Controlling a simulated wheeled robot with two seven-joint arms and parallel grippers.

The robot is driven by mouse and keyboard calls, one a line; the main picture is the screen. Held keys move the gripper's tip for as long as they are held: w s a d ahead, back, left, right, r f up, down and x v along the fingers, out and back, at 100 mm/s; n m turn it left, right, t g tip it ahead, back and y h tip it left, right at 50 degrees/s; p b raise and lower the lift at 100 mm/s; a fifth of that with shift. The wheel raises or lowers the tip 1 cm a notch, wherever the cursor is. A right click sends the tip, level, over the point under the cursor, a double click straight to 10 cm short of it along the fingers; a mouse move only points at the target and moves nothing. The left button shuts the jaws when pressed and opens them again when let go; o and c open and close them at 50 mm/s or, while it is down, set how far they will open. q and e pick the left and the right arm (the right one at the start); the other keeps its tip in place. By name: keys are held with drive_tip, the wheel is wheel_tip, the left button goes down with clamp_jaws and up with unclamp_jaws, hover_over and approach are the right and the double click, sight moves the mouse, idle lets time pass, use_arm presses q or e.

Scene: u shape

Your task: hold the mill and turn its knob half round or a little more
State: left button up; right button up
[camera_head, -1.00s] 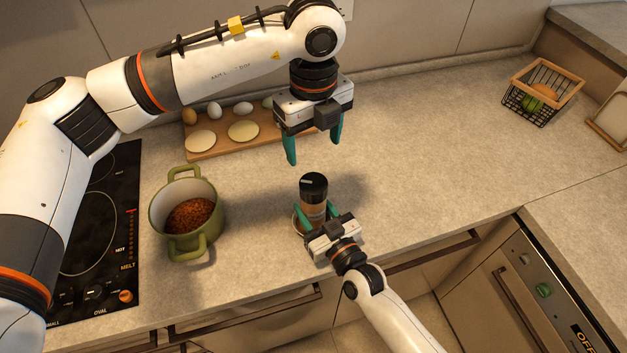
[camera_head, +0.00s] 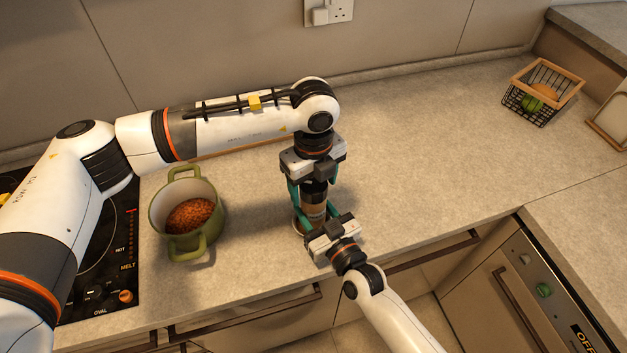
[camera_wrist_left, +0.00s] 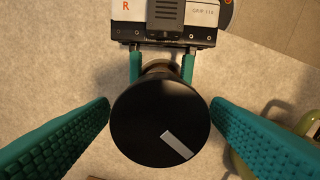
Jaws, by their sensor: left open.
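The mill (camera_head: 313,205) stands upright on the counter near its front edge. Its black knob (camera_wrist_left: 160,118) with a pale bar mark fills the middle of the left wrist view. My left gripper (camera_head: 313,190) points down over the mill, with its teal fingers on both sides of the knob. In the wrist view a gap shows on each side, so it is open and not touching. My right gripper (camera_head: 318,217) comes from the front, with its fingers around the mill's body. It appears closed on the body, which is partly hidden by the grippers.
A green pot (camera_head: 187,215) with reddish-brown food stands left of the mill, beside the black hob (camera_head: 110,262). A wire basket (camera_head: 541,92) is at the back right. The counter right of the mill is clear. My left arm hides the board at the back.

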use_arm(q)
drive_tip(key=c, duration=1)
drive_tip(key=m, duration=0.6)
drive_tip(key=shift+r+m, duration=0.1)
drive_tip(key=shift+m, duration=0.2)
drive_tip(key=m, duration=0.6)
drive_tip(key=shift+m, duration=0.3)
drive_tip(key=o, duration=1)
